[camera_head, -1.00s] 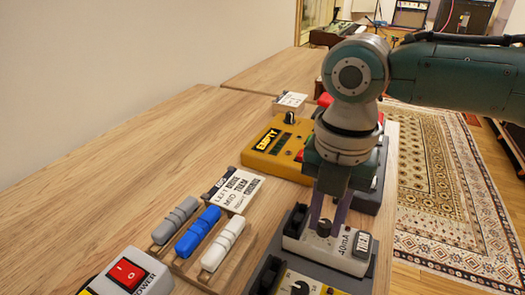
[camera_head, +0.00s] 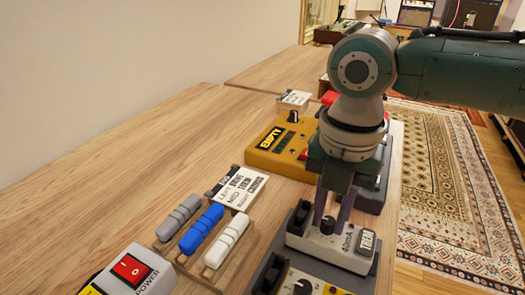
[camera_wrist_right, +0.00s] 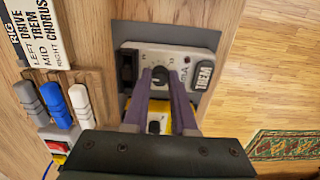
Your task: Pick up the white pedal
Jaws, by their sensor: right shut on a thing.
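The white pedal (camera_head: 300,240) has a black knob, a "40mA" marking and a dark "TREM" label. It sits on a dark grey base plate near the right edge of the wooden table. My right gripper (camera_head: 332,222) points down at it, with its two purple-grey fingers on either side of the knob. In the right wrist view the fingers (camera_wrist_right: 160,82) close around the knob on the white pedal (camera_wrist_right: 185,58). I cannot see a gap under the pedal. My left gripper is not in view.
A yellow "EMPTY" pedal (camera_head: 268,143) stands behind, another yellow pedal (camera_head: 318,287) in front. Grey, blue and white switches (camera_head: 203,228), a label card (camera_head: 236,188) and a red power switch (camera_head: 131,268) are to the left. The table's left part is bare.

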